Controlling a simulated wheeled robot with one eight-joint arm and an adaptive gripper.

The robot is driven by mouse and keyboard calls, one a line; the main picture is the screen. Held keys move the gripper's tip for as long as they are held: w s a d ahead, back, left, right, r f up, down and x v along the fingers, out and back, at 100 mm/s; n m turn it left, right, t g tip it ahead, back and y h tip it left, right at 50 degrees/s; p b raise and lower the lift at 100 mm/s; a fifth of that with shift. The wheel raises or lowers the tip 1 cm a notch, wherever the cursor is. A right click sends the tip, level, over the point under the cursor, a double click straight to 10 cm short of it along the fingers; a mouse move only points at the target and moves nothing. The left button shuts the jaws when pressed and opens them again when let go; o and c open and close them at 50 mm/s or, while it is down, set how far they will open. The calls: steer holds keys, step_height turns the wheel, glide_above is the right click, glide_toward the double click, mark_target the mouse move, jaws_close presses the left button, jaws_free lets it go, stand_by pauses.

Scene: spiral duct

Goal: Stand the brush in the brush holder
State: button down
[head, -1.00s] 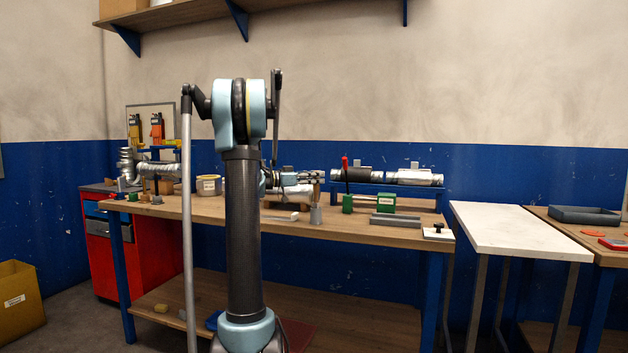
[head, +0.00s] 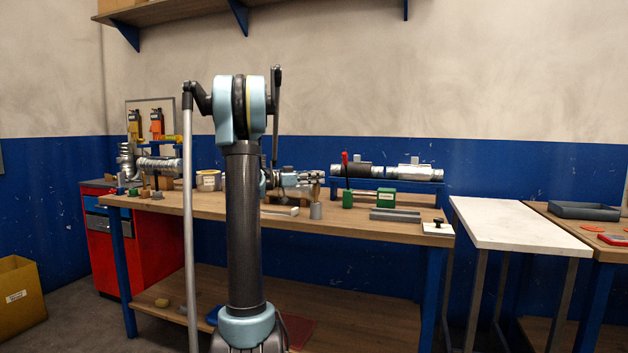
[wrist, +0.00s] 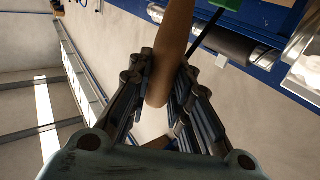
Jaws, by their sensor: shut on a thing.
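The brush (wrist: 176,40) shows in the wrist view as a tapered light-brown wooden handle between my fingers. My gripper (wrist: 164,72) is shut on this handle. In the head view my gripper (head: 315,177) is above the bench, partly behind my arm. A short brown part of the brush (head: 316,191) shows just below it. The brush holder (head: 315,211) looks like a small grey upright cup on the bench, directly below the brush in this view. I cannot tell whether the brush's lower end is inside the cup or behind it. The bristles are not clearly visible.
A green block fixture (head: 386,197) with a red-handled tool (head: 345,165) stands right of the cup. Grey trays (head: 395,215) lie near the bench's (head: 290,228) front edge. Silver duct sections (head: 410,173) rest on a blue rack behind. A white-topped table (head: 515,228) stands to the right.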

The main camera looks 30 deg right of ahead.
steer(key=shift+f, duration=0.1)
steer(key=c, duration=1.4)
jaws_free()
steer(key=v, duration=1.2)
steer(key=shift+f, duration=0.1)
